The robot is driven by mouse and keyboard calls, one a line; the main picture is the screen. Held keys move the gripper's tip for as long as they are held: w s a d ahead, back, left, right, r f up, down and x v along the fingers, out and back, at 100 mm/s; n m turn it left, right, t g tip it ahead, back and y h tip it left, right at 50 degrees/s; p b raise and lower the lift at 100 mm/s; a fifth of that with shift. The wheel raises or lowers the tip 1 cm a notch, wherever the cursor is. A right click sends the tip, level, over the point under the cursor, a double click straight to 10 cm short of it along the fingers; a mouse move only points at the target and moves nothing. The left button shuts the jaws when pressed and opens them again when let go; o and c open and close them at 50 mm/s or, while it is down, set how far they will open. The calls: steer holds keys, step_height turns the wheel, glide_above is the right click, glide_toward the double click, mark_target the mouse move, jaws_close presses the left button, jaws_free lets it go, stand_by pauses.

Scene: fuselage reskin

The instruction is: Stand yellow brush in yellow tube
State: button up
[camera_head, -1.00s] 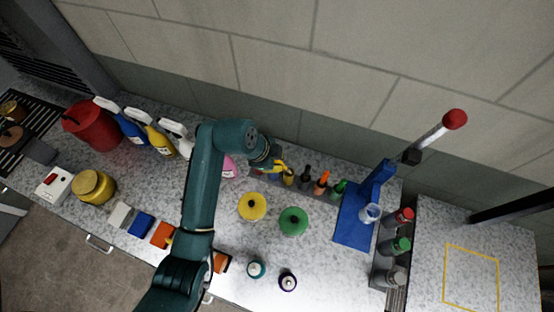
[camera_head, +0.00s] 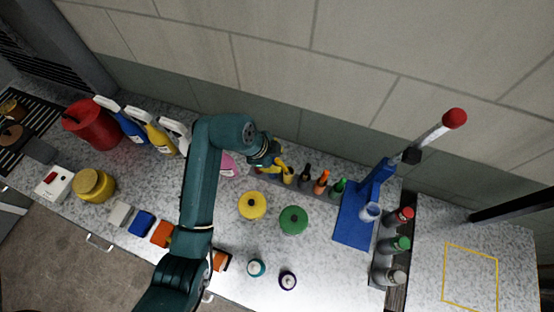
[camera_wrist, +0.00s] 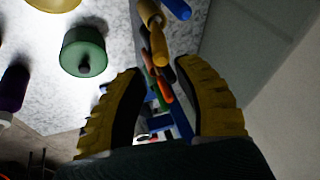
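My gripper (camera_head: 283,165) hangs at the left end of the row of tubes by the wall. In the wrist view its two yellow fingers (camera_wrist: 160,68) are spread wide with nothing clasped between them. A yellow upright piece (camera_head: 289,178) stands just below the fingers in the head view. In the wrist view a yellow, stepped piece (camera_wrist: 160,48) shows beyond the fingertips, apart from them. I cannot tell which part of it is the yellow brush and which is the yellow tube, as the gripper and the angle hide how they meet.
Black (camera_head: 305,172), orange (camera_head: 321,182) and green (camera_head: 338,187) pieces stand close by in the row. Yellow (camera_head: 252,206) and green (camera_head: 293,220) round items stand in front. A blue stand (camera_head: 352,230) is right; a pink bottle (camera_head: 229,165) is beside my arm.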

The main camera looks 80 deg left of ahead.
steer(key=v, duration=1.1)
steer(key=shift+p, duration=0.3)
steer(key=w+d+r+n+t+y, duration=0.1)
steer(key=w+d+r+t, duration=0.2)
steer(key=w+d+r, duration=0.35)
steer(key=w+d+r+t+y, duration=0.1)
steer(key=w+d+r+t, duration=0.15)
steer(key=w, duration=0.65)
steer(key=w+d+r+n+t+y, duration=0.1)
steer(key=w+d+r+t+y, duration=0.1)
steer(key=w+d+r, duration=0.5)
steer(key=d+r+t+h, duration=0.3)
steer(key=d+r+t, duration=0.2)
steer(key=d+r, duration=0.4)
steer(key=s+d+r+n+t+h, duration=0.1)
steer(key=d+r+t+h, duration=0.1)
steer(key=d+r+t, duration=0.3)
steer(key=d+r, duration=0.4)
steer(key=d, duration=0.5)
steer(key=shift+d+h, duration=0.4)
